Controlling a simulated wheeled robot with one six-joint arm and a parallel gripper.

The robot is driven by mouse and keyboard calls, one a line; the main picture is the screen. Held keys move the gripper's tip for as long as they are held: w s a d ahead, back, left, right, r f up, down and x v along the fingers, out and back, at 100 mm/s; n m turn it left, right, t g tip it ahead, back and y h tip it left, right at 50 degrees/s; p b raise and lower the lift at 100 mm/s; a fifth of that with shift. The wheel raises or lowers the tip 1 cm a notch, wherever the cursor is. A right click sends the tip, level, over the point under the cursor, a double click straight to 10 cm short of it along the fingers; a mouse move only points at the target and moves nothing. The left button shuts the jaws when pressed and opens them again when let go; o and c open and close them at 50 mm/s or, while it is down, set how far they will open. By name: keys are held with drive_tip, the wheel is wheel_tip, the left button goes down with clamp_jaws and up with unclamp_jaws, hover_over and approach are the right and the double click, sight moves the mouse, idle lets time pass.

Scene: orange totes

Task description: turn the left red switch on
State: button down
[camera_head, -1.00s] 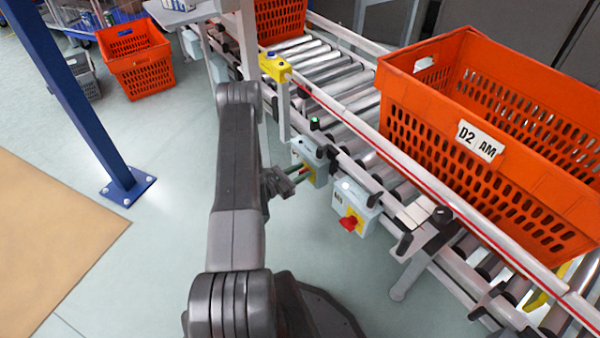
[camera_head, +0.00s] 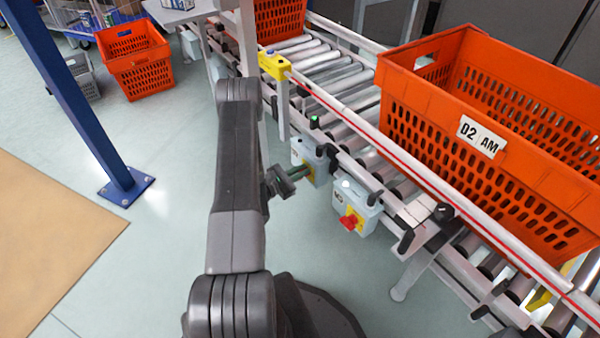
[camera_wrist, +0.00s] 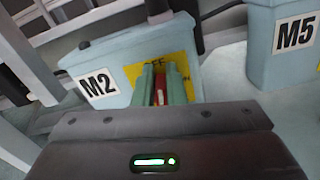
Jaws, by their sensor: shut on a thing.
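The left switch box (camera_head: 310,156) is pale blue-grey with a yellow plate and hangs under the conveyor rail. In the wrist view this box (camera_wrist: 106,109) carries the label M2, and its yellow plate shows part of the word OFF. My gripper (camera_head: 303,172) reaches it from the left. In the wrist view its green fingers (camera_wrist: 161,84) are shut on the red switch (camera_wrist: 160,96), of which a narrow strip shows between them. The fingers hide most of the switch, so its exact angle is unclear. The right red switch (camera_head: 349,221) sits on a separate box, apart from my gripper.
The neighbouring box (camera_wrist: 283,45) labelled M5 is close on the right in the wrist view. An orange tote (camera_head: 425,118) marked D2 AM stands on the roller conveyor above. A blue post (camera_head: 85,105) stands on the left. The floor between post and arm is clear.

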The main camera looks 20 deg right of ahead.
drive_tip(key=m+b, duration=0.2)
drive_tip(key=m, duration=0.2)
drive_tip(key=s+f+m+b, duration=0.1)
drive_tip(key=m+b, duration=0.1)
drive_tip(key=m, duration=0.2)
drive_tip(key=f+m+b, duration=0.1)
drive_tip(key=m+b, duration=0.1)
drive_tip(key=m, duration=0.2)
drive_tip(key=shift+s+f, duration=0.1)
drive_tip(key=shift+s, duration=0.15)
drive_tip(key=shift+w+f+m, duration=0.1)
drive_tip(key=shift+f+m, duration=0.1)
drive_tip(key=shift+m, duration=1.5)
drive_tip(key=c, duration=1.5)
unclamp_jaws()
drive_tip(key=shift+w, duration=0.15)
